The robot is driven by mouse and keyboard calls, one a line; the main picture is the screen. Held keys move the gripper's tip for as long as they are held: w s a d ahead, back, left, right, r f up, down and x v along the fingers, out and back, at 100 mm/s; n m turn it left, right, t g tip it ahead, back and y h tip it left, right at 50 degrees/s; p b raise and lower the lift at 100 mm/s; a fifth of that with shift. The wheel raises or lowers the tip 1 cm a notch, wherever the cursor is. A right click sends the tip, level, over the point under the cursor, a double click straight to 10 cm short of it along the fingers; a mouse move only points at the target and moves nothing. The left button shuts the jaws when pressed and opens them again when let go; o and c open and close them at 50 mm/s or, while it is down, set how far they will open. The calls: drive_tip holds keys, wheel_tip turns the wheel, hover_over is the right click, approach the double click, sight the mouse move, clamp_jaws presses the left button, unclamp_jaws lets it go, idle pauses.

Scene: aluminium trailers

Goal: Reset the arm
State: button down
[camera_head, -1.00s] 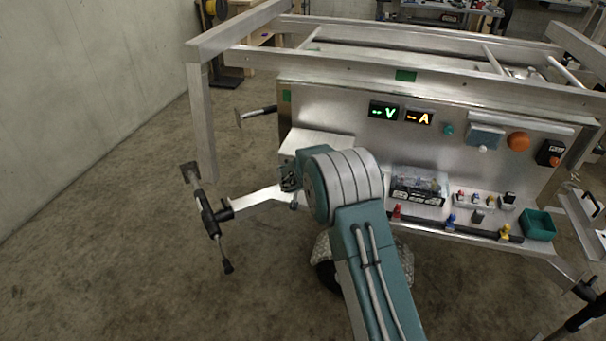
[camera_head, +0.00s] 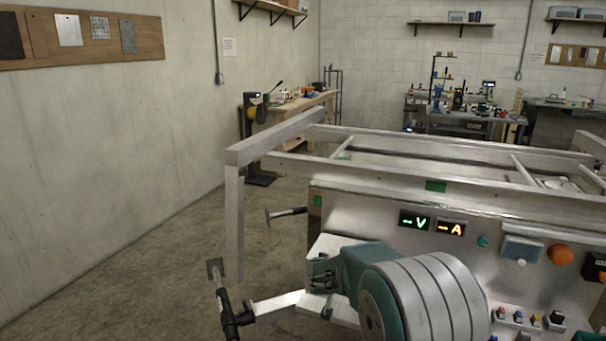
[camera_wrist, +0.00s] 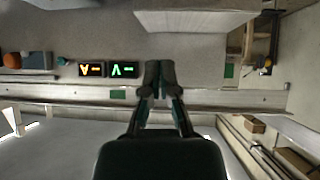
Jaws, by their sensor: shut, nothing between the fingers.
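My arm, teal with a large ribbed grey joint, fills the lower middle of the head view. My gripper shows in the wrist view (camera_wrist: 159,80), where its two dark fingers are together and empty. The wrist view is upside down, with the trailer panel and its displays behind the fingers. In the head view, dark parts at the arm's far end (camera_head: 322,283) lie in front of the panel's left side, too small to read clearly. The aluminium trailer panel (camera_head: 360,212) carries a green V display (camera_head: 415,220) and an orange A display (camera_head: 451,229).
The trailer's frame rail (camera_head: 400,172) runs across above the panel, with a leg post (camera_head: 235,225) at left. A black-handled jack (camera_head: 228,310) stands at lower left. An orange button (camera_head: 559,254) is on the panel's right. Open concrete floor lies left of the trailer.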

drive_tip(key=s+d+r+g, duration=0.1)
drive_tip(key=s+d+r, duration=0.4)
drive_tip(key=s, duration=0.4)
drive_tip(key=s+d+r+g, duration=0.2)
drive_tip(key=s+r, duration=0.5)
drive_tip(key=s, duration=0.2)
drive_tip(key=s+a+n+y, duration=0.3)
drive_tip(key=s+n+y, duration=0.1)
drive_tip(key=s, duration=1.8)
drive_tip(key=shift+s+a+r+n+g+y, duration=0.2)
drive_tip(key=shift+r+n+g+y, duration=0.1)
drive_tip(key=shift+r+n+y, duration=0.1)
